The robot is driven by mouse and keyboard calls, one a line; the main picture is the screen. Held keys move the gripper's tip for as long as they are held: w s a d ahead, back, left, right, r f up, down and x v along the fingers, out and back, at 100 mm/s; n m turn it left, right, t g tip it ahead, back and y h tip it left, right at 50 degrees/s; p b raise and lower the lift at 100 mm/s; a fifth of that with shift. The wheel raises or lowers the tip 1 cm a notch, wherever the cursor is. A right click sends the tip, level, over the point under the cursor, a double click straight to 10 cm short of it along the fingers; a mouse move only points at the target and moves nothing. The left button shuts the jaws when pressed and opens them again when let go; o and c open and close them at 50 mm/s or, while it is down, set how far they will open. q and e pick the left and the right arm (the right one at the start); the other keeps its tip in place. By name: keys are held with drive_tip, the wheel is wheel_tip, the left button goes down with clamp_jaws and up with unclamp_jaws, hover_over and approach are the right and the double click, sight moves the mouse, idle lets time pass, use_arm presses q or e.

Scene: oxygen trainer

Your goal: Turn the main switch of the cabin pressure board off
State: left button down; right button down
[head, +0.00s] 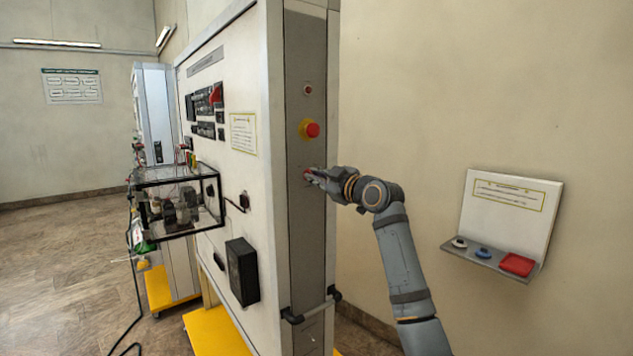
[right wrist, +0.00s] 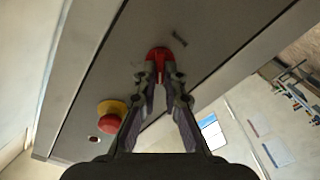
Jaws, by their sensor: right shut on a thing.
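The tall cabin pressure board (head: 262,60) stands in the middle of the head view, its narrow grey side panel (head: 305,235) facing me. The red main switch (right wrist: 158,53) sits on this panel and shows between the fingertips in the right wrist view. My right gripper (right wrist: 159,82) is shut on its handle; in the head view the same gripper (head: 316,175) reaches the panel from the right. The fingers hide part of the switch, and I cannot read its position marks. My left gripper is not in view.
A red emergency button on a yellow base (head: 309,129) and a small red lamp (head: 308,90) sit above the switch. A wall shelf (head: 487,261) with several small items is at the right.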

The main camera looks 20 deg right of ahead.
drive_tip(key=shift+n, duration=0.7)
drive_tip(key=c, duration=1.4)
unclamp_jaws()
drive_tip(key=shift+c, duration=0.2)
drive_tip(key=v, duration=1.2)
